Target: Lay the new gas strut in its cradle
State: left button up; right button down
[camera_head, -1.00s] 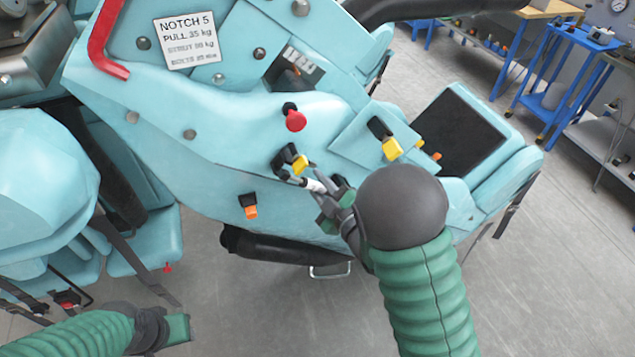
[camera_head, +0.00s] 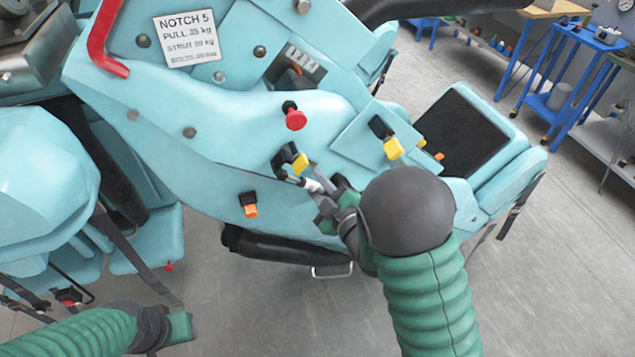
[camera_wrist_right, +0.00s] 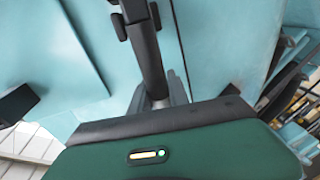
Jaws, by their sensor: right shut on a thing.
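My right gripper (camera_head: 326,200) is at the side of the light blue seat shell (camera_head: 230,120). It is shut on the gas strut, whose pale rod end (camera_head: 312,185) shows past the fingers in the head view. In the right wrist view the strut's dark cylinder (camera_wrist_right: 148,60) runs up from between the grey fingers (camera_wrist_right: 160,95). Black brackets with yellow latches, one left (camera_head: 300,163) and one right (camera_head: 392,149), sit on the panel and look like the cradle. The strut's end is close to the left one; I cannot tell if they touch. My left gripper (camera_head: 178,328) is low at left, its jaws unclear.
A red knob (camera_head: 295,119) stands out above the left bracket. An orange latch (camera_head: 251,210) is lower left. A black roll (camera_head: 285,246) and a metal loop (camera_head: 332,270) are below. A red bar (camera_head: 100,40) is upper left. Blue trolleys (camera_head: 570,80) stand far right.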

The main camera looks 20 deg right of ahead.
pick_arm(q)
jog(key=shift+d, duration=0.1)
jog(key=shift+b+x, duration=0.8)
jog(key=shift+b, duration=0.05)
dwell(2.0)
jog(key=shift+s+f, duration=0.1)
jog(key=shift+s, duration=0.1)
jog(key=shift+f+b, duration=0.55)
jog(key=shift+b, duration=0.1)
dwell(1.5)
jog(key=shift+f, duration=0.1)
dwell(0.5)
jog(key=shift+f+b, duration=0.3)
jog(key=shift+b, duration=0.1)
jog(key=shift+f+b, duration=0.5)
jog(key=shift+f, duration=0.05)
dwell(1.2)
